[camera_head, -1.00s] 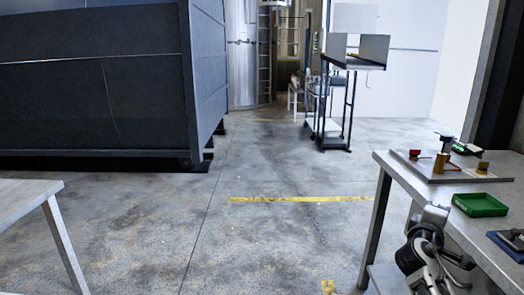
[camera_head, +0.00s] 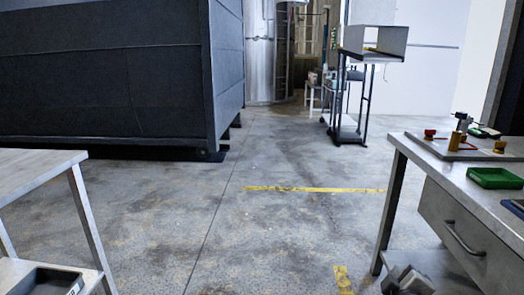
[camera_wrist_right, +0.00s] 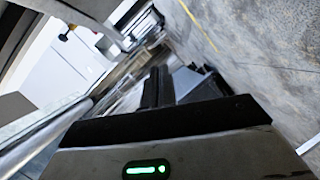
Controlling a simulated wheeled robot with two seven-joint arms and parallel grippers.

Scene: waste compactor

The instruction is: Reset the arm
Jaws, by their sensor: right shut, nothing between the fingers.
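My right gripper (camera_head: 405,283) shows only in part at the bottom edge of the head view, low beside the right workbench and under its drawer. In the right wrist view its dark fingers (camera_wrist_right: 158,87) are together with nothing between them. The view there is tilted, with floor to the right and the bench to the left. My left gripper is in neither view.
The right workbench (camera_head: 440,172) holds a board with small parts and a green tray (camera_head: 494,178). Another table (camera_head: 40,165) stands at the left. A large dark container (camera_head: 110,75) and a cart (camera_head: 347,135) stand farther back. The middle floor is clear.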

